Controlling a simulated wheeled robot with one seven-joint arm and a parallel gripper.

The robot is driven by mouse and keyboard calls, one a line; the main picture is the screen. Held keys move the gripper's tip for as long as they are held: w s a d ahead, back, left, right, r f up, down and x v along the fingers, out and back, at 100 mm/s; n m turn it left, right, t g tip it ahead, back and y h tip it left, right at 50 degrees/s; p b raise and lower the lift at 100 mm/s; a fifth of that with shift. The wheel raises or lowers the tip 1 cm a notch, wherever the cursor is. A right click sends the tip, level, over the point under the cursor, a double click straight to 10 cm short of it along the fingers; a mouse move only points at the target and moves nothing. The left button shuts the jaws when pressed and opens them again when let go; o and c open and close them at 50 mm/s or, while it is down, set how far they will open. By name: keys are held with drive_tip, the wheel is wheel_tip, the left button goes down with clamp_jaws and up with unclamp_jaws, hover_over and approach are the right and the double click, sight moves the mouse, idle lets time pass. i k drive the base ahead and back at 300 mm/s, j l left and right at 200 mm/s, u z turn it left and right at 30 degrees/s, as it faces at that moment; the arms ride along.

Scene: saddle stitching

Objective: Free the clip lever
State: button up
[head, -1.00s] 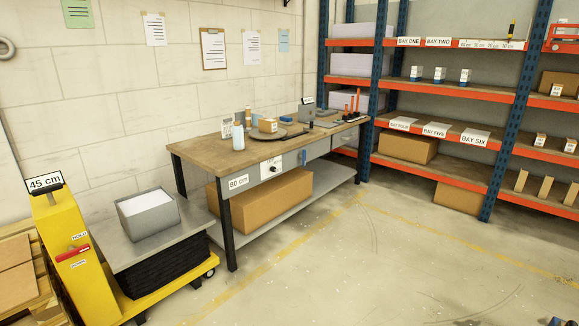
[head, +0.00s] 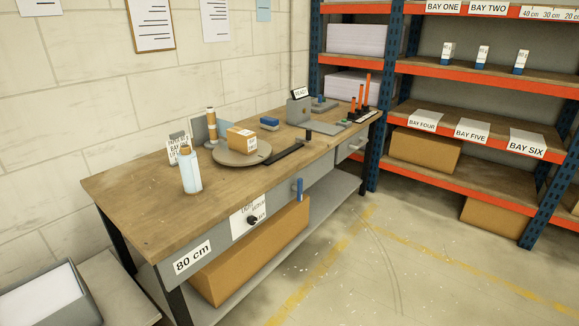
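A blue upright lever-like part (head: 299,189) is at the front edge of the workbench (head: 140,205), right of a black knob (head: 252,220) on a white label. I cannot tell whether this is the clip lever, or what holds it. A grey device (head: 299,110) with a small sign on top stands at the bench's far end. A long black bar (head: 283,157) with a short dark post at its far end lies near the front edge. My gripper is not in view.
A round turntable (head: 230,158) carries a cardboard box (head: 241,138). A white bottle (head: 190,173) stands near the left part of the bench, and orange rods (head: 360,95) at the far end. Shelving (head: 455,117) stands at the right. The floor (head: 400,250) before the bench is clear.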

sight(299, 188)
drive_tip(key=i, duration=0.95)
drive_tip(key=i+l, duration=0.2)
drive_tip(key=i, duration=0.25)
drive_tip(key=i+l+z, duration=0.1)
drive_tip(key=i, duration=0.4)
drive_tip(key=i+l+z, duration=0.1)
drive_tip(key=i+l, duration=0.15)
drive_tip(key=i, duration=0.2)
